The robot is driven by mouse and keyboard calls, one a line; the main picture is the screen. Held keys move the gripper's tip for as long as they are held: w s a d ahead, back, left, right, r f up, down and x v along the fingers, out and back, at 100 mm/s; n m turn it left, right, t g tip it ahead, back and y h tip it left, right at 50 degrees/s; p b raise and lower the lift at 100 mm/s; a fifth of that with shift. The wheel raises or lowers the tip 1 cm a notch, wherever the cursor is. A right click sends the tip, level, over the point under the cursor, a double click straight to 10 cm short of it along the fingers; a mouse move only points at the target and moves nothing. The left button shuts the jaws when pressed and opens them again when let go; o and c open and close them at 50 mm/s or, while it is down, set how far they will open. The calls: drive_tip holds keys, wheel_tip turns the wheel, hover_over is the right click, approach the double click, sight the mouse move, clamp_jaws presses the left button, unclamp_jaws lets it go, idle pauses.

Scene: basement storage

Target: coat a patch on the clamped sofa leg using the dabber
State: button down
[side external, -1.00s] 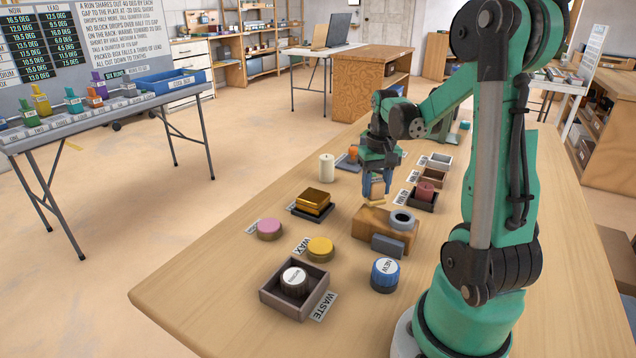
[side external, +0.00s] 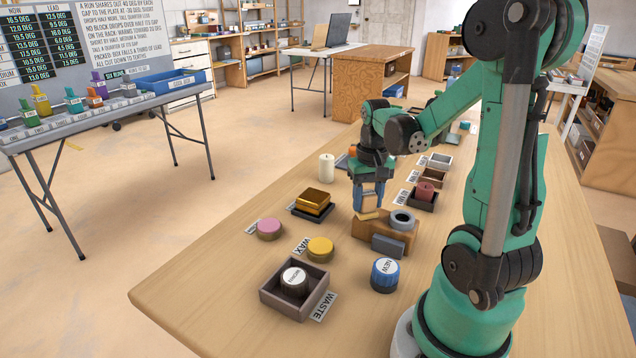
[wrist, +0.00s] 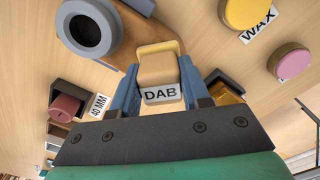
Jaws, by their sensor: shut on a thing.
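My gripper (side external: 369,188) is shut on the dabber (side external: 368,205), a pale wooden block. In the wrist view the dabber (wrist: 158,68) carries a DAB label and sits between my blue fingers. It is over the left end of a brown wooden piece (side external: 362,226) on the bench; I cannot tell whether they touch. A grey ring (side external: 402,221) and a grey block (side external: 388,246) sit at this piece, which seems to be the clamped sofa leg. The ring also shows in the wrist view (wrist: 66,30). The dabber's underside is hidden.
A yellow WAX tin (side external: 320,247) and a pink tin (side external: 269,229) stand left. The WASTE box (side external: 272,301) holds a dark tin. A blue NEW jar (side external: 385,275) is in front. A gold block (side external: 315,199), a candle (side external: 327,167) and small labelled trays (side external: 423,202) lie around.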

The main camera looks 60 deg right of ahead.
drive_tip(key=shift+d, duration=1.6)
wheel_tip(320, 180, up, 8)
drive_tip(key=d, duration=0.1)
drive_tip(key=w+a+r+n, duration=0.1)
drive_tip(key=w+a+n, duration=0.3)
drive_tip(key=a, duration=0.8)
drive_tip(key=w+a+r+n, duration=0.2)
drive_tip(key=w+a+n, duration=0.3)
drive_tip(key=w+a, duration=0.4)
drive_tip(key=a, duration=0.2)
drive_tip(key=shift+w+a+r, duration=0.2)
drive_tip(key=shift+w+a, duration=0.05)
drive_tip(key=shift+a, duration=0.15)
